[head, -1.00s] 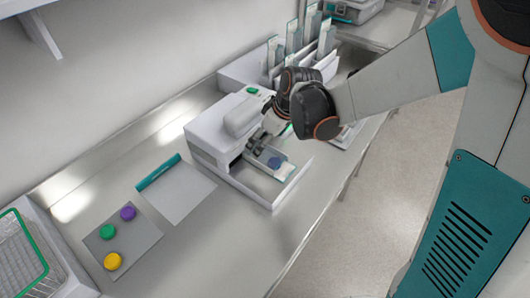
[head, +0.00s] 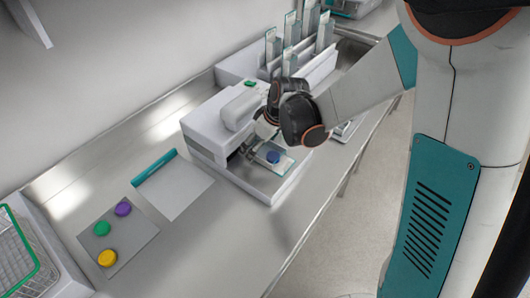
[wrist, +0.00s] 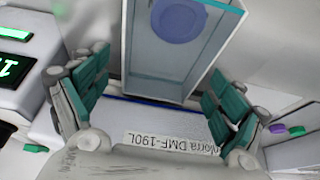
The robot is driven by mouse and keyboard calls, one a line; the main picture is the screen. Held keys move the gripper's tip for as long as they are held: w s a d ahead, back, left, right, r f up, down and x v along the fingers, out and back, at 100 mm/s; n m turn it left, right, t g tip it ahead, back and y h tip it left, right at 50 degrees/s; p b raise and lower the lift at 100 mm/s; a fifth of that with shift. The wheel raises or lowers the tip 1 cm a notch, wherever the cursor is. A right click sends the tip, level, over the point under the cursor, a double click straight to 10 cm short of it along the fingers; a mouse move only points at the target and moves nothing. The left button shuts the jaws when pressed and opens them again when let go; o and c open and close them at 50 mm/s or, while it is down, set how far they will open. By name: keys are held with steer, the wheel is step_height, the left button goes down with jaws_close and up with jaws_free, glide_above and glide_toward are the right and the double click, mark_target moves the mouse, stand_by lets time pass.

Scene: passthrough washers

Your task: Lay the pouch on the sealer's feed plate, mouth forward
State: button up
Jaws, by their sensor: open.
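The clear pouch (head: 284,162), with a blue disc (head: 273,156) inside, is over the feed plate (head: 262,186) at the front of the white sealer (head: 205,128). In the wrist view the pouch (wrist: 150,72) lies between my fingers, its near edge by a dark blue strip. My gripper (head: 258,146) is open, with a finger on each side of the pouch; it also shows in the wrist view (wrist: 158,68). Gaps show beside the pouch there. I cannot tell whether the pouch rests fully flat, and its mouth is not clear.
A rack (head: 240,68) of upright pouches stands behind the sealer. To the left are a sheet with a teal bar (head: 156,168), a grey mat (head: 130,240) with green, purple and yellow discs, and a wire basket (head: 22,262). The counter front is clear.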

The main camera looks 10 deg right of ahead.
steer(key=shift+f+b, duration=0.25)
steer(key=shift+b, duration=0.05)
steer(key=shift+c, duration=0.5)
steer(key=c, duration=1.1)
steer(key=shift+r+p, duration=0.35)
steer(key=shift+p, duration=0.05)
